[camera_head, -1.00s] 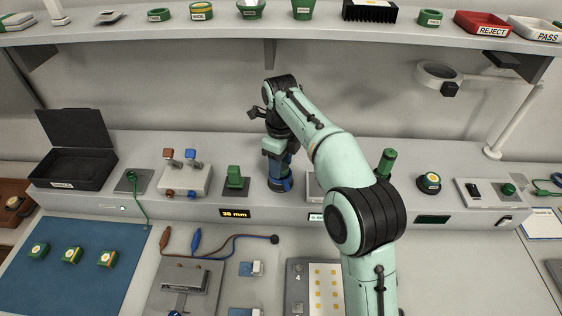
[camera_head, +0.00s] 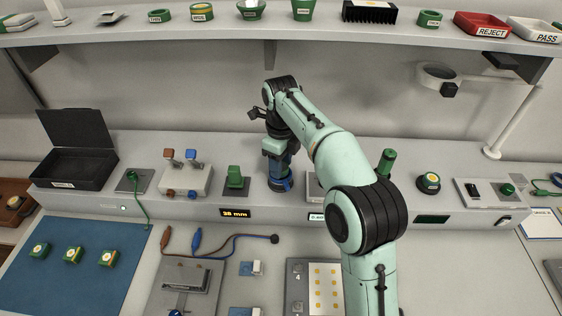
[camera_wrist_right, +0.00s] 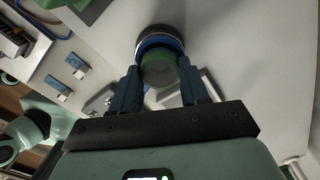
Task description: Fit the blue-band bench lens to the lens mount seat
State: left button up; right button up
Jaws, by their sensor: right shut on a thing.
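My right gripper (camera_head: 280,170) points down over the middle of the raised bench console and is shut on the blue-band bench lens (camera_head: 279,185). The lens is a dark round piece with a blue band, low at the console top. In the right wrist view, the two dark blue fingers of the right gripper (camera_wrist_right: 160,82) flank a green round part, with the blue-banded ring (camera_wrist_right: 157,42) just beyond their tips. The lens mount seat cannot be made out; it may be hidden under the lens, and I cannot tell whether the lens rests on it. My left gripper is not in view.
A green block on a dark plate (camera_head: 236,183) stands close left of the lens. A switch box (camera_head: 185,180) and an open black case (camera_head: 77,165) are farther left. A green upright cylinder (camera_head: 387,161) stands to the right, behind my arm. A shelf (camera_head: 220,32) runs above.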

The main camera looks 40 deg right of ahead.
jog(key=shift+p, duration=0.3)
dwell(0.5)
jog(key=shift+f, duration=0.2)
jog(key=shift+f, duration=0.3)
jog(key=o, duration=1.2)
jog(key=shift+c, duration=0.2)
